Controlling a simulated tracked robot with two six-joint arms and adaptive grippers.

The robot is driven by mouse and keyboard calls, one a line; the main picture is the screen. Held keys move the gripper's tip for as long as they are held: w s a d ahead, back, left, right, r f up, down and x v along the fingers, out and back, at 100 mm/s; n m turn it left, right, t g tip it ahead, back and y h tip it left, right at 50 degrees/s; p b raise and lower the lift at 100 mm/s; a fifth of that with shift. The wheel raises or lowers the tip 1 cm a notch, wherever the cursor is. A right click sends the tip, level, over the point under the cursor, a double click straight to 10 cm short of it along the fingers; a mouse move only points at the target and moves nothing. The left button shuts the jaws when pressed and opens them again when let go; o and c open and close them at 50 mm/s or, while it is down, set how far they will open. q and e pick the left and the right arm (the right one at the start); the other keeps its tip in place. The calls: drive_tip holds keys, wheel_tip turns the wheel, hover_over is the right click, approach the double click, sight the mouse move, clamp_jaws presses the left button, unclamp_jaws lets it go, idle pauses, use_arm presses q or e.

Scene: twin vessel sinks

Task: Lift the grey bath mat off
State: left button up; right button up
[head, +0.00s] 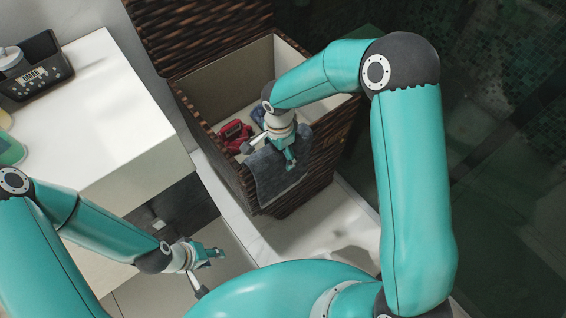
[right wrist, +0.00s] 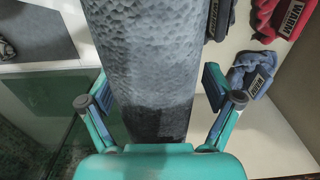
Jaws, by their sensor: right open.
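The grey bath mat (head: 264,178) hangs over the near rim of a wicker hamper (head: 227,168), its lower part down the outside. My right gripper (head: 290,160) is over the mat at the rim. In the right wrist view the mat (right wrist: 145,45) runs between the open fingers of my right gripper (right wrist: 157,82), one on each side, with gaps to the mat. My left gripper (head: 213,252) is low at the left, away from the hamper and holding nothing that I can see; its finger opening is unclear.
Inside the hamper lie a red item (head: 235,134) and a blue item (head: 258,115), labelled in the right wrist view. The hamper lid (head: 195,30) stands open at the back. A white counter (head: 105,125) with a black caddy (head: 38,68) is at the left.

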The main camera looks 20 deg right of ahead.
drive_tip(key=shift+f, duration=0.15)
clamp_jaws()
drive_tip(key=shift+w, duration=0.1)
idle(0.3)
drive_tip(key=shift+r, duration=0.2)
